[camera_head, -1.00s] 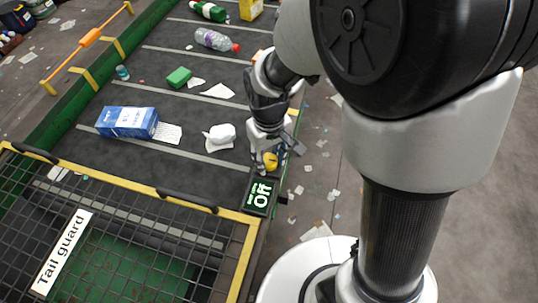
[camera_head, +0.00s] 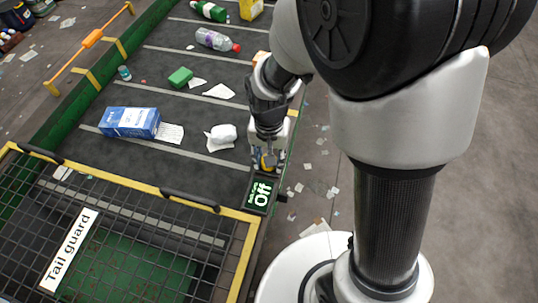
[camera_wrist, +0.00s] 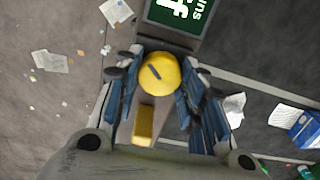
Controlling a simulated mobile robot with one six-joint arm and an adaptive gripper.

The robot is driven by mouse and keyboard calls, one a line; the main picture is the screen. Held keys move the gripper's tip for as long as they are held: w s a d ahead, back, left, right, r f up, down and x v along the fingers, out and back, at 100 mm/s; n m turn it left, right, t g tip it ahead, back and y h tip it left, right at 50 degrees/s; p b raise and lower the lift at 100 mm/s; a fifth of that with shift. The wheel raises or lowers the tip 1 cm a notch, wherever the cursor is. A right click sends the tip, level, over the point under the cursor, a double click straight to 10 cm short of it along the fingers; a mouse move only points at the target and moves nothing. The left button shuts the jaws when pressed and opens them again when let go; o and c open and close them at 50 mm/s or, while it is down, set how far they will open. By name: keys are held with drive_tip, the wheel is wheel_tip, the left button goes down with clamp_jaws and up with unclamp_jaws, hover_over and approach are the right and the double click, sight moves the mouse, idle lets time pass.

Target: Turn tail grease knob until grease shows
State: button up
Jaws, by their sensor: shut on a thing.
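The yellow round grease knob (camera_wrist: 158,74) sits between the fingers of my gripper (camera_wrist: 157,82) in the wrist view. A dark line runs diagonally across its face. My gripper (camera_head: 268,163) is shut on the knob at the belt's right edge in the head view, just above the sign reading "Off" (camera_head: 261,195). The fingers hide most of the knob there. A yellow block-like part (camera_wrist: 144,126) shows below the knob in the wrist view. I cannot make out any grease around the knob.
The tail guard (camera_head: 150,183) is a yellow-framed mesh at the belt's near end. Paper scraps litter the floor at right.

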drive_tip(key=shift+m, duration=0.4)
drive_tip(key=o, duration=1.1)
drive_tip(key=shift+r, duration=0.1)
wheel_tip(320, 180, up, 12)
drive_tip(key=shift+f, duration=0.1)
